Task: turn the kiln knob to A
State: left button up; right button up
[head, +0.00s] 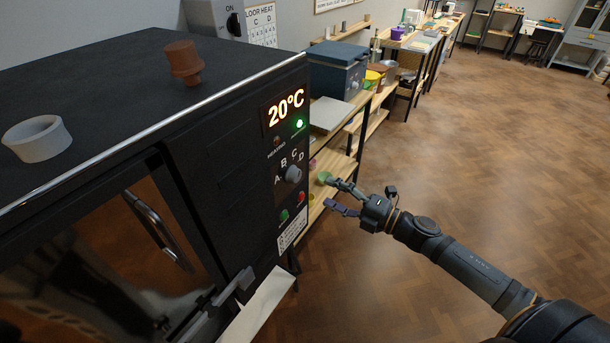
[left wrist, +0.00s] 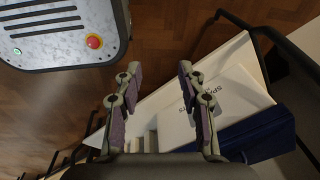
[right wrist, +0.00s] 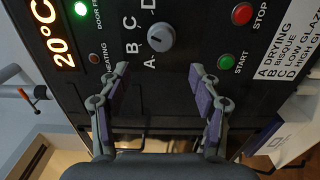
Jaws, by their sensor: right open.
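The kiln knob (head: 292,174) is a round grey dial on the front panel of the black kiln (head: 215,150), with the letters A, B, C and D around it. In the right wrist view the knob (right wrist: 160,37) is just ahead of the fingertips, between them sideways. I cannot tell which letter it points at. My right gripper (head: 332,194) is open and empty, to the right of the panel and apart from the knob. My left gripper (left wrist: 160,88) is open and empty in the left wrist view, away from the kiln panel.
The panel also has a lit 20°C display (head: 285,109), a green button (right wrist: 226,62) and a red button (right wrist: 242,13) near the knob. A brown clay piece (head: 184,63) and a pale ring (head: 37,138) stand on the kiln. The floor at right is clear.

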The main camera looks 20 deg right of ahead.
aim_at(298, 177)
jog(key=x, duration=0.5)
jog(key=shift+w+b, duration=0.4)
jog(key=x, duration=0.5)
jog(key=shift+f+p, duration=0.15)
jog(key=shift+p, duration=0.2)
pick_arm(q)
jog(key=shift+w+a+f, duration=0.15)
jog(key=shift+w+f, duration=0.15)
jog(key=shift+w, duration=0.1)
jog(key=shift+w, duration=0.1)
pick_arm(e)
jog(key=shift+s, duration=0.15)
jog(key=c, duration=1.1)
